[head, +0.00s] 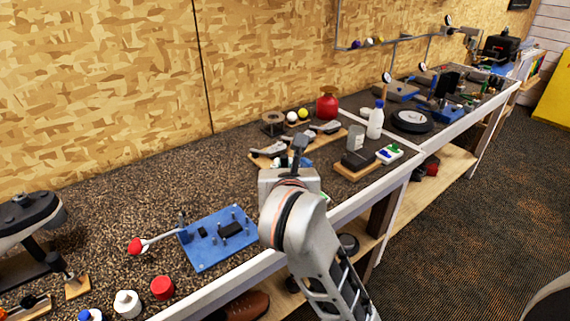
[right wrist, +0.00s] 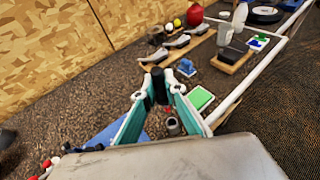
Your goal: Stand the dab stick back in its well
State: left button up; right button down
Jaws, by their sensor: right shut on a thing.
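My right gripper (head: 299,147) reaches over the bench in the middle of the head view. A small, round, dark-mouthed holder (right wrist: 173,126), possibly the well, shows below and beyond the fingers, beside a green pad (right wrist: 200,98). The held stick looks apart from that holder. In the head view the hand hides most of this spot. My left gripper is not in view.
A blue board (head: 218,256) with pegs and a red-tipped rod lies to the left. A wooden tray of club heads (head: 300,143), a grey cup (head: 355,137) and a white bottle (head: 376,120) stand behind. The white bench edge (head: 375,189) runs close on the right.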

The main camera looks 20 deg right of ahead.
jog(key=shift+f, duration=2.25)
jog(key=shift+f+b, duration=0.25)
jog(key=shift+b, duration=0.1)
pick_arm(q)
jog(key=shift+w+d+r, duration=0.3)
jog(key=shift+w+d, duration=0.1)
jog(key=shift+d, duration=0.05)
pick_arm(e)
jog(key=shift+f, duration=0.25)
pick_arm(q)
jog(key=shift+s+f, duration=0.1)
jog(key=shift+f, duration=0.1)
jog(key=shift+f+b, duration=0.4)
jog(key=shift+b, duration=0.35)
pick_arm(e)
jog(key=shift+f, duration=0.65)
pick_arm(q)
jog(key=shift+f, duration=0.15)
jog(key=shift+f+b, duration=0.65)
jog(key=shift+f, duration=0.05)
pick_arm(e)
jog(key=shift+f, duration=0.7)
